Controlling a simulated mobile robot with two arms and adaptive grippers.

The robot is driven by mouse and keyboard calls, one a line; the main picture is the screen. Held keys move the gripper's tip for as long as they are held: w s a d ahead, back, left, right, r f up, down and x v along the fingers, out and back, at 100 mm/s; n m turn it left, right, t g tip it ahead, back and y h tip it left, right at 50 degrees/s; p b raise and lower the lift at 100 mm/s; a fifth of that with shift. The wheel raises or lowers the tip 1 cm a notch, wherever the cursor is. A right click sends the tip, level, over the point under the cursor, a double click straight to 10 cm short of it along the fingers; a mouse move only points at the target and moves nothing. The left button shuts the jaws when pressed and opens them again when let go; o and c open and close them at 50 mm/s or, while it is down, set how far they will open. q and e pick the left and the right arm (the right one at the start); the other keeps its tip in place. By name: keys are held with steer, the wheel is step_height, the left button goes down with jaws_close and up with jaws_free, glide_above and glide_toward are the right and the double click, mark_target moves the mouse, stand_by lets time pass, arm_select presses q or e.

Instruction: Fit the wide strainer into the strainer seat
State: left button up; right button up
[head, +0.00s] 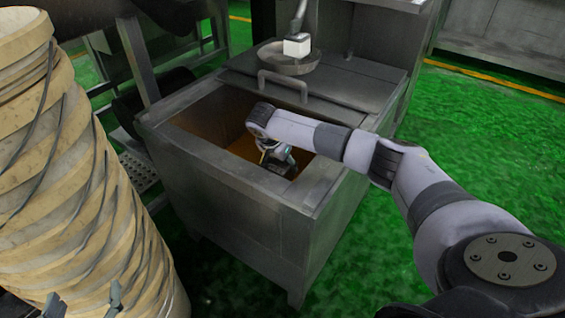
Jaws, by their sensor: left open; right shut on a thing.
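My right gripper (279,162) is down inside the open metal tank (240,195), at the end of my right arm. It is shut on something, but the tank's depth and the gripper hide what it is. I cannot make out the wide strainer or the strainer seat for certain. A shallow round metal dish (270,62) sits at the back of the tank top, under a pipe with a white block-shaped end (297,45). My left gripper (82,304) shows only as two fingertips apart at the bottom left, in front of the ribbed column; it is open and empty.
A hinged lid with a bar handle (283,84) covers the tank's back part. A tall pale ribbed column (60,150) fills the left. Metal frames and a perforated step (140,170) stand behind it. The green floor (480,130) at right is clear.

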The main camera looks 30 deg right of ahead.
stand_by(0.6)
arm_select(q)
steer(key=shift+s+a+f+g, duration=0.1)
steer(key=shift+s+f+g, duration=0.15)
steer(key=shift+f+g, duration=0.25)
steer(key=shift+f, duration=0.15)
stand_by(0.4)
steer(key=shift+s+a+f+g, duration=0.15)
steer(key=shift+s+f+g, duration=0.15)
steer(key=shift+f, duration=0.25)
steer(key=shift+r, duration=0.1)
arm_select(e)
steer(key=shift+f, duration=0.3)
arm_select(q)
steer(key=shift+w+d+r+t, duration=0.15)
steer(key=shift+w+r+t, duration=0.2)
steer(key=shift+r, duration=0.2)
steer(key=shift+w+d+r+t, duration=0.1)
steer(key=shift+w+r+t, duration=0.1)
steer(key=shift+r+t, duration=0.25)
steer(key=shift+w+d+r+t, duration=0.1)
steer(key=shift+d+r+t, duration=0.1)
steer(key=shift+r, duration=0.2)
steer(key=shift+w+d+r+t, duration=0.1)
steer(key=shift+r+t, duration=0.1)
steer(key=shift+r, duration=0.15)
arm_select(e)
steer(key=shift+f, duration=0.4)
